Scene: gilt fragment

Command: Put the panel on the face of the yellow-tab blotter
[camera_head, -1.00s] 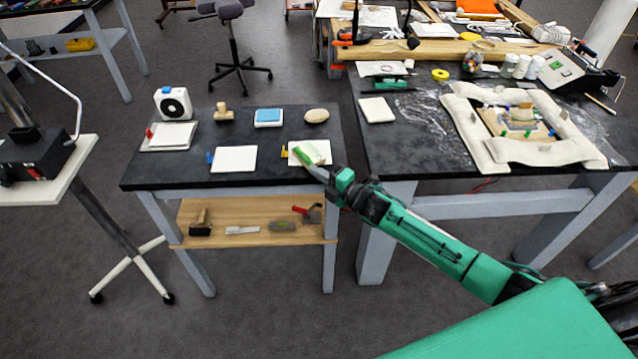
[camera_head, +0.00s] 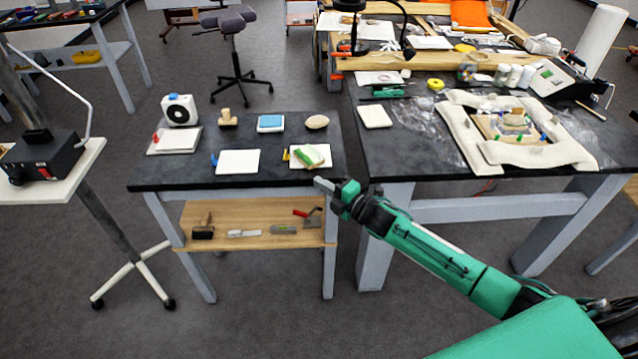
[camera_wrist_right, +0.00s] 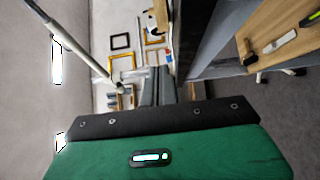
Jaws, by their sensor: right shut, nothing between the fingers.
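The panel (camera_head: 309,156), a small piece with a green strip and a pale tan surface, lies at a slant on the white face of the yellow-tab blotter (camera_head: 326,161). The yellow tab shows at the blotter's left edge. My right gripper (camera_head: 320,183) is shut and empty, at the front right of the small table, apart from the panel. Its grey fingers (camera_wrist_right: 157,84) show together in the right wrist view, where neither panel nor blotter appears. My left gripper is not in view.
The dark-topped table (camera_head: 265,178) also bears a blue-tab blotter (camera_head: 238,162), a red-tab blotter (camera_head: 174,141), a stamp-like wooden block (camera_head: 228,118), a blue-topped pad (camera_head: 270,123) and an oval tan piece (camera_head: 317,122). Tools lie on its lower shelf (camera_head: 255,212). A larger worktable stands right.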

